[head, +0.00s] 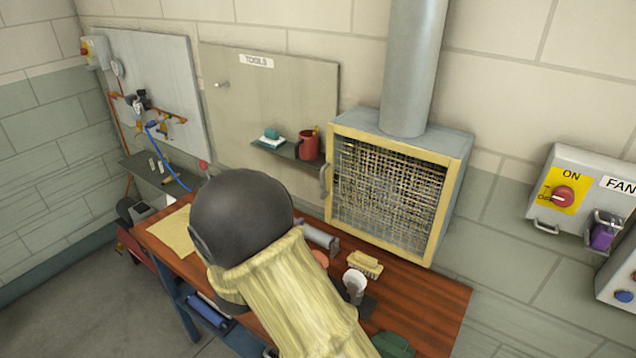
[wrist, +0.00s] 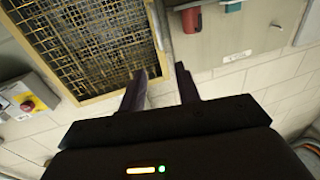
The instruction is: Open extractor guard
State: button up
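The extractor guard (head: 388,192) is a wire mesh panel in a yellow frame on the front of a grey extractor box (head: 458,190). It looks closed against the box. Its grey handle (head: 325,181) is on the frame's left side. In the wrist view, which is turned over, the guard (wrist: 85,45) fills the upper left and the handle (wrist: 158,22) is at the top. My gripper (wrist: 160,72) is open and empty, with its fingers close to the guard's frame on the handle side. Contact cannot be told. In the head view my arm hides the gripper.
A small shelf (head: 275,151) with a red mug (head: 309,145) sits left of the guard. A fan switch box (head: 575,185) is on the wall at right.

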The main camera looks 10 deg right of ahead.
dwell(0.3)
jog(key=p, duration=0.7)
send_near(321, 181)
jog(key=x, duration=0.8)
jog(key=shift+w+d, duration=0.1)
jog(key=shift+w, duration=0.1)
grip_shut()
